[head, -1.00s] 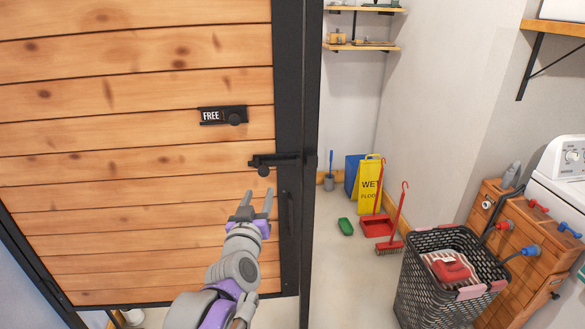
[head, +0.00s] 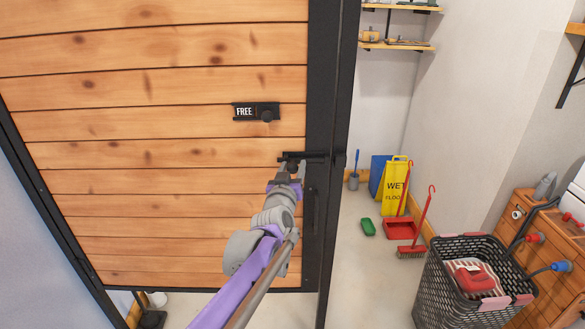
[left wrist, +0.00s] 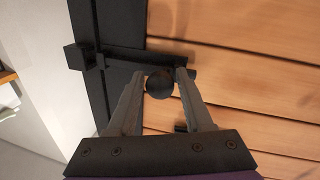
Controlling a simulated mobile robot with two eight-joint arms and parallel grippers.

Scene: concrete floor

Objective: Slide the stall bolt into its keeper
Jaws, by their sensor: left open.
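The black stall bolt (head: 302,156) lies level across the right edge of the wooden stall door. Its round black knob (left wrist: 160,84) hangs below the bar. The dark keeper (head: 339,159) sits on the black post to the right; it shows at the left in the left wrist view (left wrist: 83,57). I cannot tell whether the bar's end is in the keeper. My left gripper (head: 286,174) is at the knob. In the left wrist view, its open fingers (left wrist: 160,80) stand on either side of the knob, with a gap visible. My right gripper is not in view.
A black FREE indicator (head: 256,111) sits on the door above the bolt. A vertical black handle (head: 312,210) is below it. Right of the post are a yellow wet-floor sign (head: 395,187), a red broom (head: 412,250) and a black basket (head: 462,285).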

